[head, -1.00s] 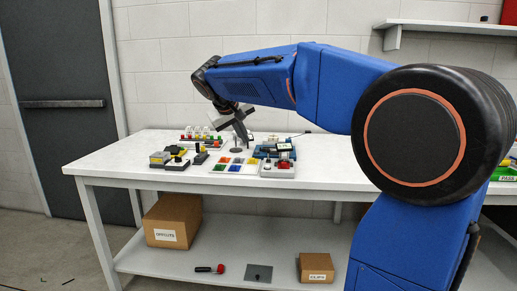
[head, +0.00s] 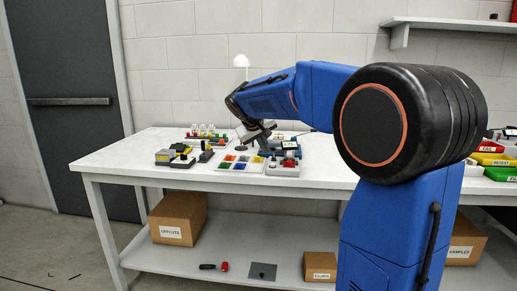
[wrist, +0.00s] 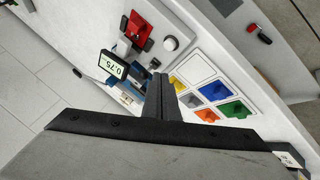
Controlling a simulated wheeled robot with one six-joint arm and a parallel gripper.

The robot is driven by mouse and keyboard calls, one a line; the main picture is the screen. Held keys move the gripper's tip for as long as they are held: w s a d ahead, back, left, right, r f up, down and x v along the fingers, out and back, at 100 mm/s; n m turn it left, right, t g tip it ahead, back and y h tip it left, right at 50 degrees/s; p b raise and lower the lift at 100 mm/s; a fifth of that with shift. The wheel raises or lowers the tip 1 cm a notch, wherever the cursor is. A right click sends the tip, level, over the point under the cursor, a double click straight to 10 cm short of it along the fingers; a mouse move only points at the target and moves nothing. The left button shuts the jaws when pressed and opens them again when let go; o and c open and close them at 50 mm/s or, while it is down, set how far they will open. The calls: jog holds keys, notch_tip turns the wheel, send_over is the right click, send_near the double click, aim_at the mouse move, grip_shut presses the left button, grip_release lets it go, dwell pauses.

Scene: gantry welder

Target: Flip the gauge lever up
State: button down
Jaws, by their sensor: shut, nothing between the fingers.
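The gauge's display (wrist: 112,66) reads about 0.75 in the wrist view, beside blue and dark parts of its body. The display also shows in the head view (head: 290,145) on the bench. I cannot clearly make out which small dark part is the lever. A red piece (wrist: 136,30) and a round white knob (wrist: 170,43) are on a pale unit beside it. My gripper (wrist: 160,82) is shut and empty, its fingertips close to the gauge and the colour tray in the picture. In the head view it is low over the bench, partly hidden by the arm.
A tray of coloured squares (wrist: 222,92) lies just right of the fingers. A yellow and black device (head: 165,157) and a rack of small bottles (head: 203,131) stand farther left.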

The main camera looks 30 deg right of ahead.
jog(key=shift+d, duration=0.35)
jog(key=shift+r, duration=0.15)
jog(key=shift+w+d+r+g, duration=0.1)
jog(key=shift+w+r+g, duration=0.1)
jog(key=shift+g, duration=0.1)
